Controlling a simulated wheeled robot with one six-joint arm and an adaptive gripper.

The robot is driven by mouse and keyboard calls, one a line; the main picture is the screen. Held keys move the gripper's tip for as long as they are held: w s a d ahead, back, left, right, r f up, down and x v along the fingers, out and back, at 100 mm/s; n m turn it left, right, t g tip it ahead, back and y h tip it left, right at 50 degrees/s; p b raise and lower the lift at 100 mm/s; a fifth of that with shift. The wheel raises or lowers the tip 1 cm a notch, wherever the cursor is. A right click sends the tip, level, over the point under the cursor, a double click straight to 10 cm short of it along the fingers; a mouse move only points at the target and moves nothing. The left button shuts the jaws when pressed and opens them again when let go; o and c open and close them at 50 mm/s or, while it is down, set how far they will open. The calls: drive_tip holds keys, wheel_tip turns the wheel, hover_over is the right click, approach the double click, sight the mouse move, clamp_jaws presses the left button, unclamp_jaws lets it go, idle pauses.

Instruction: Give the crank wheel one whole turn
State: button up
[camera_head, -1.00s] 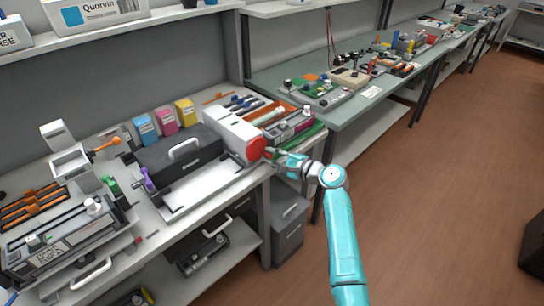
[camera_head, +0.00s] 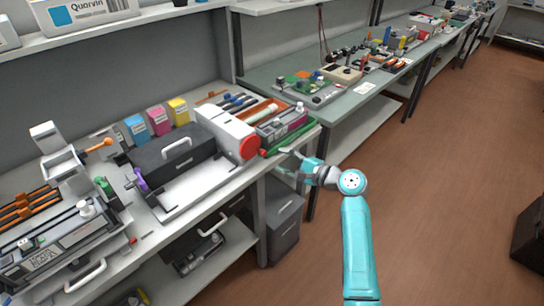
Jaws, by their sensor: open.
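The crank wheel is a red disc (camera_head: 250,147) on the right end of a white housing (camera_head: 224,129), which stands at the right part of the near bench. Any handle on the wheel is too small to make out. My gripper (camera_head: 284,160) is open, to the right of the wheel and just off the bench's front edge. A gap shows between the gripper and the wheel, and the gripper holds nothing that I can see.
A dark box with a pale handle (camera_head: 175,155) sits left of the housing. A green-edged tray (camera_head: 291,137) with cartridges lies right of the wheel. Coloured toner boxes (camera_head: 158,121) stand behind.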

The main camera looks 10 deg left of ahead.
drive_tip(key=shift+v, duration=2.3)
